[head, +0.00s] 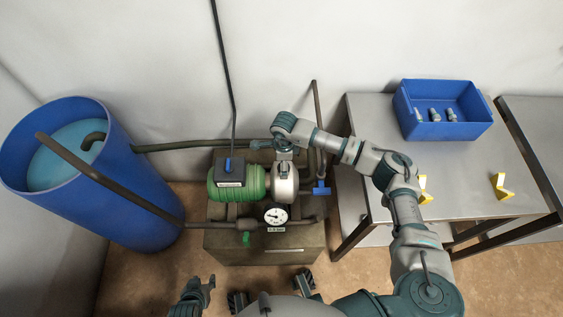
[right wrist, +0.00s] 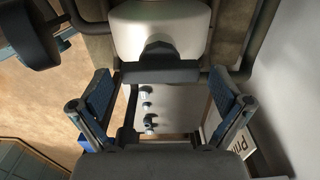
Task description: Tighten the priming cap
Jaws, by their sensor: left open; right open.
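The priming cap (right wrist: 160,62) is a dark cap with a wide crossbar, set on the pale pump housing (right wrist: 160,25) in the right wrist view. My right gripper (right wrist: 160,88) is open, with one blue-padded finger on each side of the cap's bar and gaps between. In the head view my right gripper (head: 284,152) is above the silver pump housing (head: 284,186) and largely hides the cap. I cannot tell how far the cap is screwed down. My left gripper (head: 207,284) is open and empty at the bottom of the head view, away from the pump.
The green motor (head: 238,183), pressure gauge (head: 276,214) and blue valve handle (head: 321,188) crowd the pump. A blue water barrel (head: 138,200) and pipes stand left. A steel table (head: 440,185) at right holds a blue bin (head: 445,129) with several fittings and yellow pieces (head: 501,185).

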